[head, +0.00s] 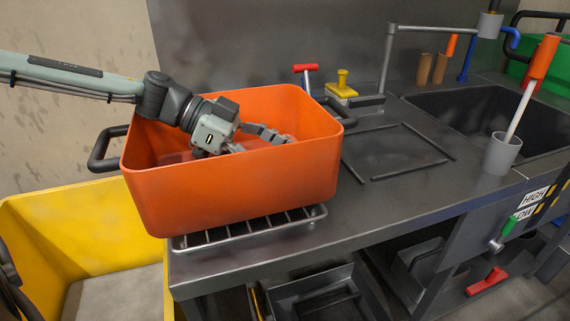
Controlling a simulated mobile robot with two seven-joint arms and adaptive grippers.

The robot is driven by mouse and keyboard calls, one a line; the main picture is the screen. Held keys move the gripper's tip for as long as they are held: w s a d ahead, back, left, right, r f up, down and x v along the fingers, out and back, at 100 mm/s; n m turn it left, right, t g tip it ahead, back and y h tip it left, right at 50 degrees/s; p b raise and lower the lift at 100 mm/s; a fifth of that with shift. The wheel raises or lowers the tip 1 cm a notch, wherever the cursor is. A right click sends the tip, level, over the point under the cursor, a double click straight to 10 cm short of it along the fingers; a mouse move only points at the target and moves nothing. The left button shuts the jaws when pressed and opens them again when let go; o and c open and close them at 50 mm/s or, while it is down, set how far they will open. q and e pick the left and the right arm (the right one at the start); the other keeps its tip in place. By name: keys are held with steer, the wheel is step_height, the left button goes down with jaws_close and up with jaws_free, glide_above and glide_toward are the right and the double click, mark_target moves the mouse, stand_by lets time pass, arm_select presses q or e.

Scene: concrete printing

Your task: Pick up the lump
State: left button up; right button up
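No lump shows in the head view; the inside floor of the orange tub (240,190) is mostly hidden by its front wall. The tub stands on a wire rack at the left end of the grey bench. My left gripper (266,145) reaches down into the tub from the left. One finger points right inside the tub, and the other is partly hidden behind the front rim. The fingers look spread apart, with nothing visible between them. My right gripper is not in view.
The wire rack (250,229) supports the tub. A yellow bin (85,225) stands below at the left. A grey cup (502,154) with an orange-handled tool stands near a dark sink (480,110). A yellow-knobbed block (342,88) is behind the tub.

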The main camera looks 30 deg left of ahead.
arm_select(q)
steer(key=c, duration=1.4)
steer(key=shift+r, duration=0.1)
steer(key=shift+c, duration=0.2)
